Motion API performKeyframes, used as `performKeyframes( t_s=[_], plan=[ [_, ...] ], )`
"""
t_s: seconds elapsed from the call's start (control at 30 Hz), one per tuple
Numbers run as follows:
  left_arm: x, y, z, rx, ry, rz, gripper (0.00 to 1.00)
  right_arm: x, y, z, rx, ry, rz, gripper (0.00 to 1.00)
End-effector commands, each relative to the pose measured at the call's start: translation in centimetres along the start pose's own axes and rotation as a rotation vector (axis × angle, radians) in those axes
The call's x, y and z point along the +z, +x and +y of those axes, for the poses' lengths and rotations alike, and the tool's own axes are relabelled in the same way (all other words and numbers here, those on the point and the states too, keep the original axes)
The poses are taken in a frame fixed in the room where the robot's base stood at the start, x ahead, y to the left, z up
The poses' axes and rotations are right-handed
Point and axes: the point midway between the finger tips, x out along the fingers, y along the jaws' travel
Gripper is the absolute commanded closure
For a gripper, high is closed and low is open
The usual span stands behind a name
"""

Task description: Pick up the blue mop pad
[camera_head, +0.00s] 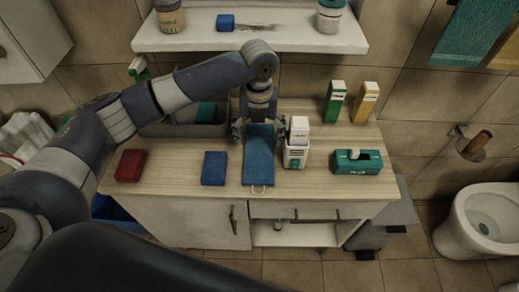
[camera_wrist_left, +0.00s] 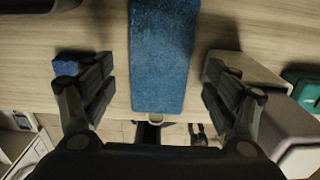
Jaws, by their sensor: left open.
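The blue mop pad (camera_head: 259,166) is a long flat strip lying on the wooden counter, with a pale loop at its near end. It also shows in the left wrist view (camera_wrist_left: 163,50), running down the middle of the picture. My left gripper (camera_head: 258,130) is over the pad's far part, pointing down, and hides that part in the head view. In the left wrist view my left gripper (camera_wrist_left: 158,85) is open, with one finger on each side of the pad and a gap between each finger and the pad. My right gripper is not in view.
A blue block (camera_head: 214,168) lies left of the pad, and a white container (camera_head: 296,150) stands close on its right. A red block (camera_head: 130,165), a teal box (camera_head: 357,162), a green carton (camera_head: 334,101) and a grey bin (camera_head: 169,130) are also on the counter. A shelf (camera_head: 290,42) hangs behind.

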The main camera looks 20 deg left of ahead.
Motion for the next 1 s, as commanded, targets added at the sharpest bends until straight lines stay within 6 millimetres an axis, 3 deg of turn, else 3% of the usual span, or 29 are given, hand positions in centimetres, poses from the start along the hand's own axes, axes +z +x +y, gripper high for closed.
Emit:
performKeyframes(
  t_s=[0.17, 0.5, 0.77, 0.8, 0.9, 1.0],
  plan=[
    [-0.1, 1.3, 0.0, 0.001, 0.001, 0.001, 0.20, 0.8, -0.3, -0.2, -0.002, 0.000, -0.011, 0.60],
    [0.0, 5.8, 0.0, 0.002, 0.000, 0.000, 0.20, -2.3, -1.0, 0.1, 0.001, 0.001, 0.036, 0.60],
    [0.0, 6.3, 0.0, 0.000, 0.002, -0.001, 0.20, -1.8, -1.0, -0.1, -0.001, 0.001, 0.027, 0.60],
    [0.0, 6.3, 0.0, 0.000, 0.002, -0.001, 0.22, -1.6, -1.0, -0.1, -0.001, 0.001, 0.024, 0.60],
    [0.0, 6.3, 0.0, 0.000, 0.002, -0.001, 0.45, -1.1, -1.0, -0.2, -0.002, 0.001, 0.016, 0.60],
    [0.0, 6.3, 0.0, 0.000, 0.001, -0.001, 0.49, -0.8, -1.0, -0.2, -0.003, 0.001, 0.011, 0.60]
  ],
)
